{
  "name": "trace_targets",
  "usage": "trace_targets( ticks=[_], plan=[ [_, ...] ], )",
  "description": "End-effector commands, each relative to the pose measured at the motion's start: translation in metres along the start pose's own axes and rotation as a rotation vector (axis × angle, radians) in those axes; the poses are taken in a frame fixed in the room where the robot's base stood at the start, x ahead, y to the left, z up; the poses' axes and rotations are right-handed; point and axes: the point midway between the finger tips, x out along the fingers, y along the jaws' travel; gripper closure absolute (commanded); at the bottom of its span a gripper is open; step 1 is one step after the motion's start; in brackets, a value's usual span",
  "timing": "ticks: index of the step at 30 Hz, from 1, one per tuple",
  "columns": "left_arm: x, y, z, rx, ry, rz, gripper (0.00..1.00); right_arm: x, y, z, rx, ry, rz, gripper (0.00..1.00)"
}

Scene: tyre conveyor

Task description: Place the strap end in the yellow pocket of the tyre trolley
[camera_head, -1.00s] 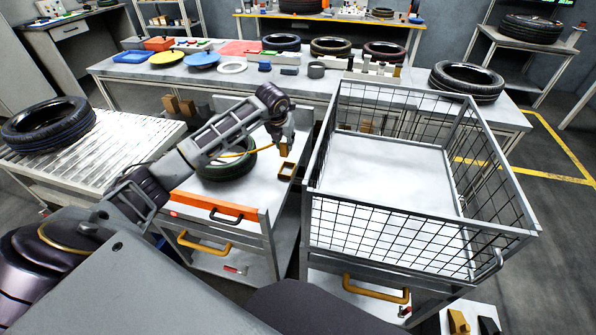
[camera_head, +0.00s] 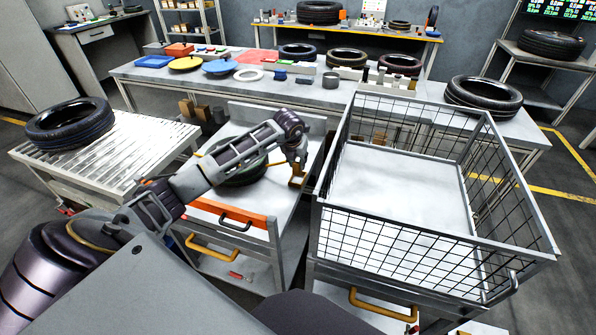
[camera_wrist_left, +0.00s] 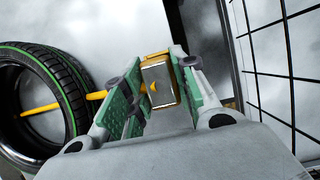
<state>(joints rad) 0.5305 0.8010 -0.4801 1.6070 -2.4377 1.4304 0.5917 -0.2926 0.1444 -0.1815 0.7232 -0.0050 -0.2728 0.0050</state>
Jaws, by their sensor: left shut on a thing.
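My left gripper (camera_head: 297,168) is low over the trolley's right side, pointing down. In the left wrist view its green-padded fingers (camera_wrist_left: 158,85) are shut on the strap end (camera_wrist_left: 157,73), a block with a grey face. The yellow strap (camera_wrist_left: 96,96) runs left from it to the tyre (camera_wrist_left: 60,95). The yellow pocket (camera_head: 297,182) is right under the fingertips, and its yellow rim (camera_wrist_left: 176,82) shows around the block. I cannot tell whether the block is inside the pocket or just above it. The tyre lies on the tyre trolley (camera_head: 262,196), partly hidden by my arm. My right gripper is not in view.
A wire-mesh cart (camera_head: 400,190) stands close to the trolley's right side, its rim higher than the trolley top. A roller conveyor (camera_head: 125,150) with a tyre (camera_head: 69,123) is at left. A long table (camera_head: 215,84) with plates and tyres stands behind.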

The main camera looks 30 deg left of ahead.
Motion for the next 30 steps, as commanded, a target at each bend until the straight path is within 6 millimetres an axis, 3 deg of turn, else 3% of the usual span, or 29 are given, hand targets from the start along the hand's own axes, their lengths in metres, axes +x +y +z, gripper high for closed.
trace_targets(
  ticks=[4,17,30],
  plan=[
    [0.01,0.0,-0.003,0.0,-0.002,0.0,1.0,0.0,0.0,0.001,0.0,0.0,0.0,0.6],
    [0.014,0.0,-0.006,-0.001,-0.001,0.0,1.0,0.0,0.0,0.001,0.0,-0.001,0.0,0.6],
    [0.046,0.0,-0.018,-0.001,-0.002,0.0,1.0,0.0,0.001,0.0,0.0,-0.001,0.0,0.6]
  ],
)
